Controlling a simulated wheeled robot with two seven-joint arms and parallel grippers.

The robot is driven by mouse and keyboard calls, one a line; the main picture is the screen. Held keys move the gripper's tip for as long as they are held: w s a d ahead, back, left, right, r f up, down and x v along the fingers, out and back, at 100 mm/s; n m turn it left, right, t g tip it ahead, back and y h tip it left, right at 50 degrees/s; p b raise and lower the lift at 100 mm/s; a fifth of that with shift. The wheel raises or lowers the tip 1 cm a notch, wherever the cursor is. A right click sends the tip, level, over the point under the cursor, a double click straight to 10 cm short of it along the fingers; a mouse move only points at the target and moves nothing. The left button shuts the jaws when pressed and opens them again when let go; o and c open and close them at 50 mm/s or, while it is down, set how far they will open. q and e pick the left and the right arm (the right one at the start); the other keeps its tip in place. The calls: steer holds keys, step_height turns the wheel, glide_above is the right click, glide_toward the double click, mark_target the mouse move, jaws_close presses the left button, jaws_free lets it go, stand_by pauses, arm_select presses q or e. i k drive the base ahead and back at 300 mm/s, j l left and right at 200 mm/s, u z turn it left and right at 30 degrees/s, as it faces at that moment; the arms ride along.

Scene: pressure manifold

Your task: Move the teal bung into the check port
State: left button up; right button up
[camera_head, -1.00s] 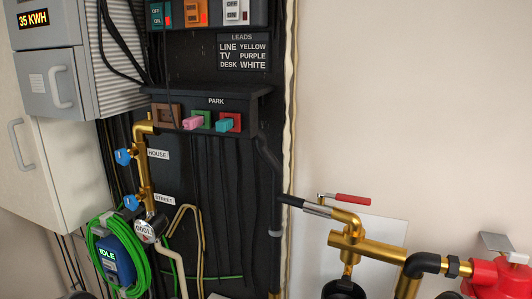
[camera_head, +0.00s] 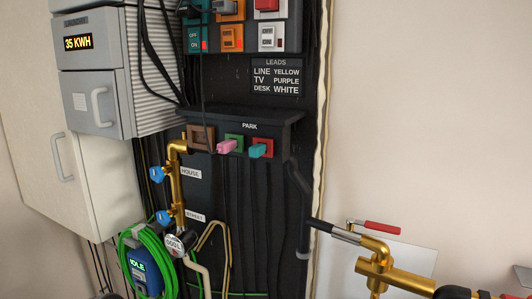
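The teal bung (camera_head: 257,152) sits in the red socket (camera_head: 268,146) at the right end of the PARK shelf (camera_head: 246,116), with its body sticking out toward me. A pink bung (camera_head: 227,147) sits in the green socket (camera_head: 238,138) to its left. A brown socket (camera_head: 208,131) further left looks empty. No port with a readable "check" label shows, so I cannot tell which one is the check port. Neither of my grippers is in view.
Brass pipe with blue valves (camera_head: 177,197) and a round meter (camera_head: 174,244) stands left below the shelf. A brass manifold (camera_head: 400,281) with a red-handled lever (camera_head: 382,227) is at lower right. Black cables hang at upper left. Blank wall (camera_head: 430,110) fills the right.

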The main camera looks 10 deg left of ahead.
mark_target(257, 151)
steer(key=u, duration=1.1)
steer(key=i+j+z, duration=0.15)
steer(key=j+z, duration=0.95)
steer(key=j, duration=0.9)
steer(key=k+j+z, duration=0.1)
steer(key=j, duration=0.9)
